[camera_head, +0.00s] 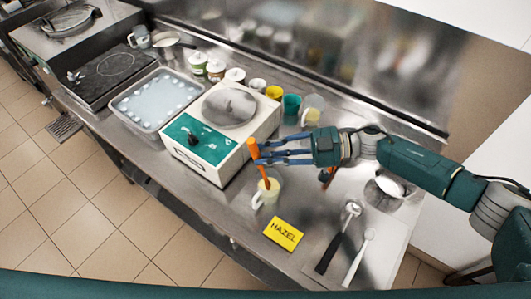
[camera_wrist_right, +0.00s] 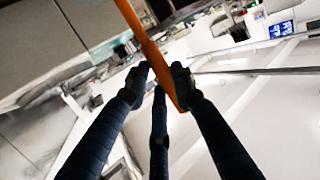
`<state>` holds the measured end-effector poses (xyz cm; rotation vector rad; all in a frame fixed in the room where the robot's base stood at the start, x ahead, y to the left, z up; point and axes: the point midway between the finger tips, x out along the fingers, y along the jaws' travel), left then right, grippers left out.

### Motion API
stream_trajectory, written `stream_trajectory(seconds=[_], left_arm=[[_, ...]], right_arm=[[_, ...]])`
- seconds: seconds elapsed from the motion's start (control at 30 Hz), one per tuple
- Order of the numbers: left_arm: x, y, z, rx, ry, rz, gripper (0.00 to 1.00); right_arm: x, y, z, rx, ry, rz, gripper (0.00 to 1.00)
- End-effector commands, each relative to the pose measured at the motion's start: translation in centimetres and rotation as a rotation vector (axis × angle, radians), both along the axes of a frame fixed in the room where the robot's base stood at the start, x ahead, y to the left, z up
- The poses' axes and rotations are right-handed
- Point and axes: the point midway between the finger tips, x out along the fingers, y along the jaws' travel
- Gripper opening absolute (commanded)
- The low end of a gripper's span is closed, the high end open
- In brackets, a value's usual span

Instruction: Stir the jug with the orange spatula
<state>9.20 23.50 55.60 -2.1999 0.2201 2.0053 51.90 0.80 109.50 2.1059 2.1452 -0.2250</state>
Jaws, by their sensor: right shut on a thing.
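The jug (camera_head: 260,199) is a small pale yellow vessel with a handle, standing on the steel counter in front of the batch freezer. The orange spatula (camera_head: 256,152) stands steeply, its upper end above my gripper's fingers and its lower part in the jug's mouth. My right gripper (camera_head: 258,156) is shut on the spatula, above the jug. In the right wrist view the spatula (camera_wrist_right: 148,45) passes between the dark fingers (camera_wrist_right: 160,82). The spatula's lower tip is hidden inside the jug. My left gripper is not in view.
A white batch freezer (camera_head: 225,165) with a green panel stands left of the jug. A yellow HAZEL card (camera_head: 284,234), a black-handled tool (camera_head: 338,238) and a white spoon (camera_head: 359,258) lie right of it. A steel bowl (camera_head: 381,192) and several cups stand farther back.

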Motion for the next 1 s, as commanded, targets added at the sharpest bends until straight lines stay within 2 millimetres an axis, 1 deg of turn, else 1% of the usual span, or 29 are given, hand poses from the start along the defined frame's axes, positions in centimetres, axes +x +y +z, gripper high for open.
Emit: stream_trajectory(seconds=[0.37, 0.8, 1.0], left_arm=[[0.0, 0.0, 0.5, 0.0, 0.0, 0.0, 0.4], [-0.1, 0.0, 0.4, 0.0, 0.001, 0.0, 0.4], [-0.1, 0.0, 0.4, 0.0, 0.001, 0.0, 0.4]], right_arm=[[0.0, 0.5, 2.6, 0.0, -0.002, 0.001, 0.0], [0.1, 1.2, 6.0, 0.0, -0.003, 0.002, 0.0], [0.1, 1.5, 7.2, 0.0, -0.002, 0.0, 0.0]])
